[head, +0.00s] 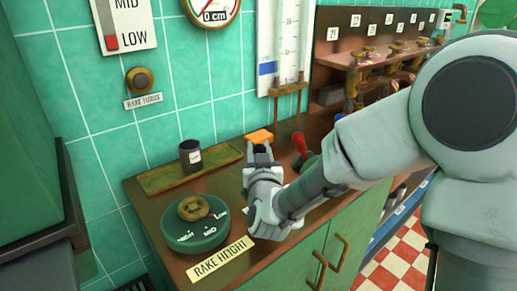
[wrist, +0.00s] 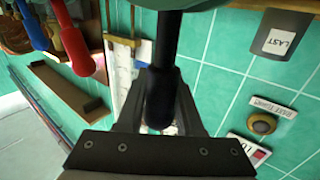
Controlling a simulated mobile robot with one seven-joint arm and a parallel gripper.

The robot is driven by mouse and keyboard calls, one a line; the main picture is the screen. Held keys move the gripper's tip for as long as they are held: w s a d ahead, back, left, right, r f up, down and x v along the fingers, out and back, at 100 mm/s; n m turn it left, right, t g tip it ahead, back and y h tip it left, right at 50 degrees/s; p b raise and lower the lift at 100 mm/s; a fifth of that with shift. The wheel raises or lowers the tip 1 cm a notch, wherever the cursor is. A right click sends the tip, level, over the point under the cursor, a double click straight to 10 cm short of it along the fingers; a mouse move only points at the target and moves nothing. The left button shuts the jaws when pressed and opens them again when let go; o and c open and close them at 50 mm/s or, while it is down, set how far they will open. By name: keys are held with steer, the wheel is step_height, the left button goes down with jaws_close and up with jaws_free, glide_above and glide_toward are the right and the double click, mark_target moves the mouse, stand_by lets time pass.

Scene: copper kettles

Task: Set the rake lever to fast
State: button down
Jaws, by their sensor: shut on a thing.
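My gripper (head: 260,152) is over the counter, and it also shows in the wrist view (wrist: 160,100). Its fingers are shut around the dark, rounded handle of the rake lever (wrist: 166,45), which runs up from between them to the top of the picture. In the head view my gripper and arm hide that handle. No slow or fast marking of the lever can be read in either view.
A red-handled lever (head: 300,145) stands just right of my gripper; a blue handle (wrist: 32,25) shows beside it in the wrist view. A dark cup (head: 190,156) stands on a tray (head: 160,180). The green RAKE HEIGHT dial (head: 196,235) is at the front left.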

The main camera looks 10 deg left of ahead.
steer(key=shift+r, duration=0.1)
steer(key=shift+w+d+m+g, duration=0.3)
steer(key=shift+w+d+m, duration=0.1)
steer(key=shift+w+m, duration=0.1)
steer(key=shift+w+d+f+m+g+p, duration=0.45)
steer(key=shift+w+d+f+m+g, duration=0.1)
steer(key=shift+w+d+m+g, duration=0.4)
steer(key=shift+w+d+f+m, duration=0.15)
steer(key=shift+w+f+m, duration=0.1)
steer(key=shift+f+m, duration=0.25)
steer(key=shift+r, duration=0.1)
steer(key=c, duration=0.6)
jaws_free()
steer(key=shift+o, duration=0.2)
steer(key=shift+s, duration=0.15)
